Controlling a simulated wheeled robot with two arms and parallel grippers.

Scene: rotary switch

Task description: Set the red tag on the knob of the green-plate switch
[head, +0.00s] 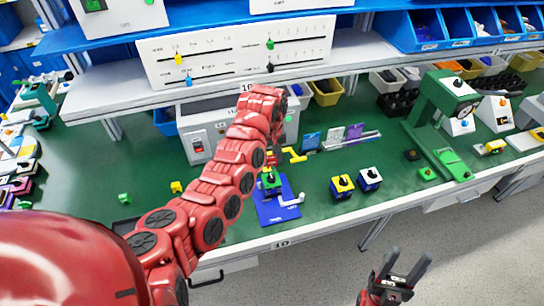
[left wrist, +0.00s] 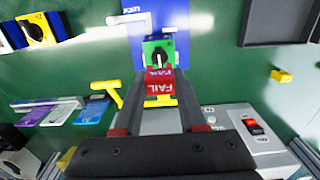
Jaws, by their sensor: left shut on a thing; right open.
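The green-plate switch (head: 271,184) with a black knob stands on a blue mat (head: 272,214). In the left wrist view the green plate (left wrist: 151,47) lies just beyond my fingertips, its knob pointer showing white. My left gripper (left wrist: 160,86) is shut on the red tag (left wrist: 159,76), which reads FAIL. The tag overlaps the plate's near edge in that view; I cannot tell whether it touches the knob. In the head view the red tag (head: 271,158) shows just behind the switch, below my forearm. My right gripper (head: 406,256) is open and empty, in front of the bench.
A yellow-plate switch (head: 342,187) and a white-plate switch (head: 369,179) stand to the right. Blue, grey and purple tags (head: 355,131) sit in a rack behind. A yellow piece (head: 294,154) is near the red tag. A green press (head: 437,120) stands further right.

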